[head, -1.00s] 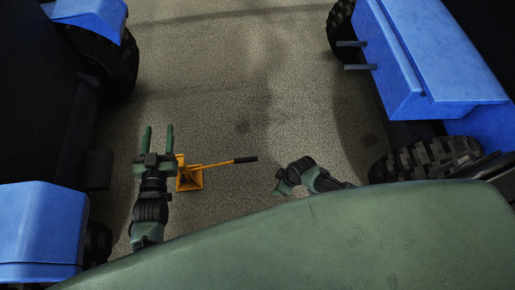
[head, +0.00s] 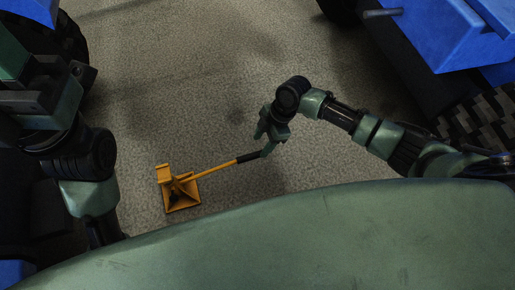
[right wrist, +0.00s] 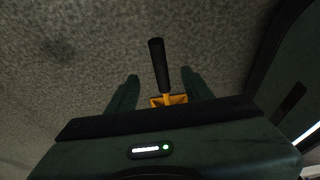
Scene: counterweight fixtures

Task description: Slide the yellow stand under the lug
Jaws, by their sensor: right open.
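The yellow stand (head: 181,191) sits upright on the floor, with a square base and a long handle ending in a black grip (head: 248,157). My right gripper (head: 264,143) is at the outer end of this handle. In the right wrist view, the black grip (right wrist: 158,62) shows between the two spread fingers of my right gripper (right wrist: 160,76), with the yellow stand (right wrist: 178,99) partly hidden below. My left gripper (head: 45,85) is large at the upper left, away from the stand; its fingertips are not clear. I cannot make out the lug for certain.
Blue bodies with black tyres stand on both sides, one at the upper right (head: 440,35) and one at the upper left (head: 35,10). A grey bar (head: 382,13) sticks out from the right one. The grey floor (head: 200,70) between them is clear.

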